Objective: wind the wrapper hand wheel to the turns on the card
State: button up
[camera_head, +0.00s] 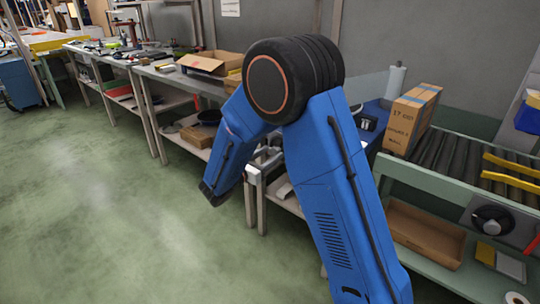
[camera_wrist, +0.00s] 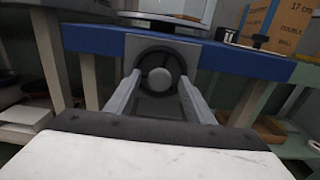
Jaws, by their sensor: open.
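In the wrist view, a dark hand wheel (camera_wrist: 148,84) with a pale round hub sits on a grey plate on the front of a blue-edged bench (camera_wrist: 95,40). My gripper (camera_wrist: 160,80) is open, with one grey finger on each side of the wheel, pointing at it. I cannot tell whether the fingers touch the rim. Nothing is held between them. In the head view my arm hides this wheel. A white sheet (camera_head: 230,8) hangs on the wall there, too small to read. I cannot tell whether it is the card.
A cardboard carton (camera_head: 410,118) stands beside a roller conveyor (camera_head: 450,155) with yellow guides. A black knob (camera_head: 492,220) sits on the conveyor's front panel. An open box (camera_head: 210,64) lies on the bench behind my arm. The green floor (camera_head: 90,200) at left is clear.

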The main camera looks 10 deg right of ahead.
jog(key=shift+w+d, duration=0.1)
jog(key=shift+d, duration=0.05)
jog(key=c, duration=1)
jog(key=shift+m, duration=1.6)
jog(key=o, duration=1)
